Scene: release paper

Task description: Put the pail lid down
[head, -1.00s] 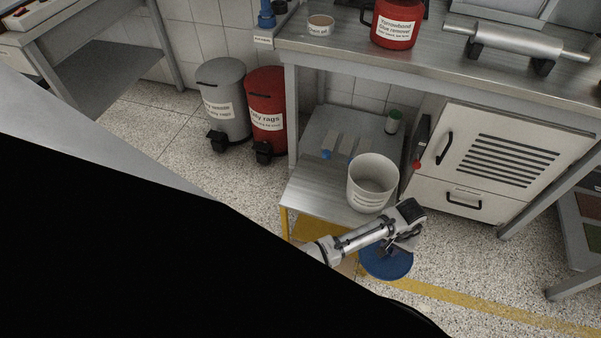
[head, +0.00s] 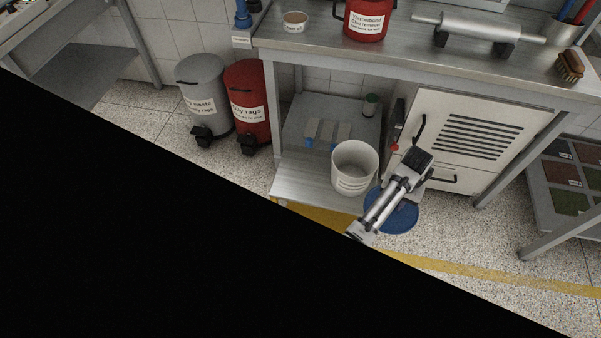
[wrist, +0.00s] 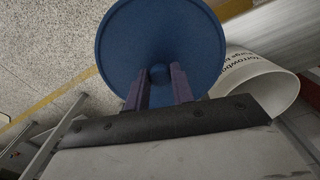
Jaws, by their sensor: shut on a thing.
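The blue round pail lid (head: 401,217) hangs under my gripper in the head view, to the right of the white pail and in front of the low metal platform. In the wrist view the lid (wrist: 160,35) fills the upper middle, and my gripper (wrist: 159,80) is shut on its central knob. In the head view the arm hides part of the lid, and the fingertips are hidden behind the wrist. The open white pail (head: 353,168) stands upright on the platform. It also shows in the wrist view (wrist: 262,80), at the right, with printed text.
A white cabinet (head: 470,140) stands close behind my gripper. Grey (head: 203,95) and red (head: 247,105) bins stand left. Speckled floor (head: 480,235) is open at right.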

